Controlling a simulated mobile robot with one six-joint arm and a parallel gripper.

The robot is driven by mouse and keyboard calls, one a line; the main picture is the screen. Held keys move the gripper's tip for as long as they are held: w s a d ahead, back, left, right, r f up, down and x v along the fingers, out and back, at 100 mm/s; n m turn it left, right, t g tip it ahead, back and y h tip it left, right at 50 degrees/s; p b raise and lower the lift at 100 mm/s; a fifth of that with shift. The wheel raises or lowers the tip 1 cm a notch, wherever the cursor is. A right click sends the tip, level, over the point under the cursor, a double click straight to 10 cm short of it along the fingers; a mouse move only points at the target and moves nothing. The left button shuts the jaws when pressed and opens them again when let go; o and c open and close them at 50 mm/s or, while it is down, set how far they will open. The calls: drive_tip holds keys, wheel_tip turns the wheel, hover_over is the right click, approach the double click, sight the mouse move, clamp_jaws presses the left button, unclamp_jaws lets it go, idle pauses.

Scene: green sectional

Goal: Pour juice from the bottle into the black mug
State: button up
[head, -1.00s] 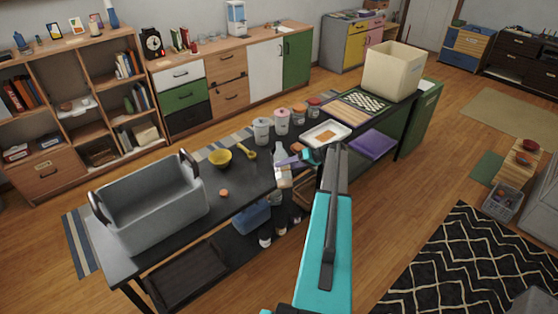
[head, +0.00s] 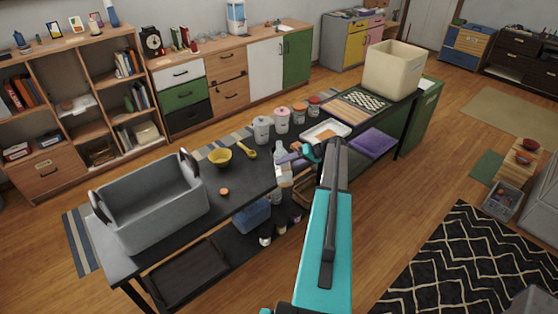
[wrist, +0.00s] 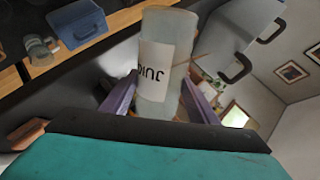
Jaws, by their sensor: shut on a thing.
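My gripper (head: 288,159) is over the front part of the dark table, with its purple fingers shut on the juice bottle (head: 282,172). The bottle is pale, with a white label. In the wrist view the bottle (wrist: 168,70) stands between the two purple fingers (wrist: 160,100), and its label lettering looks upside down. In the head view it looks about upright, near the table's front edge. I cannot make out the black mug in either view.
A grey bin (head: 150,205) stands on the table's left end. A yellow bowl (head: 220,157), a yellow spoon (head: 246,151) and several lidded jars (head: 282,120) stand behind the bottle. A white tray (head: 327,131) and a beige bin (head: 393,70) are to the right.

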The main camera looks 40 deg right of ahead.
sight(288, 167)
drive_tip(key=shift+a+r+m+g+y, duration=0.1)
drive_tip(key=shift+r+m+g+y, duration=0.3)
drive_tip(key=shift+r+m+g, duration=0.45)
drive_tip(key=shift+c, duration=0.2)
idle(3.0)
drive_tip(key=shift+s+n, duration=0.1)
drive_tip(key=shift+n, duration=0.25)
drive_tip(key=shift+f+n+t+h+b, duration=0.3)
drive_tip(key=shift+f+n+t+b, duration=0.15)
drive_tip(key=shift+t+b, duration=0.25)
drive_tip(key=shift+w+f+n+t+b, duration=0.2)
drive_tip(key=shift+f+n+t+b, duration=0.1)
drive_tip(key=shift+n+t+b, duration=0.1)
drive_tip(key=shift+h, duration=0.3)
drive_tip(key=shift+r, duration=0.1)
drive_tip(key=shift+s+a+r+n+t+h+b, duration=0.25)
drive_tip(key=shift+s+a+r+n+t+b, duration=0.1)
drive_tip(key=shift+s+r+n+t+b, duration=0.3)
drive_tip(key=shift+s+a+r+n+t+h+b, duration=0.25)
drive_tip(key=shift+s+a+r+n+t+b, duration=0.15)
drive_tip(key=shift+n+t+b, duration=0.3)
drive_tip(key=shift+s+r+n+t+b, duration=0.15)
drive_tip(key=shift+r+n+t+b, duration=0.15)
drive_tip(key=shift+r+t+b, duration=0.2)
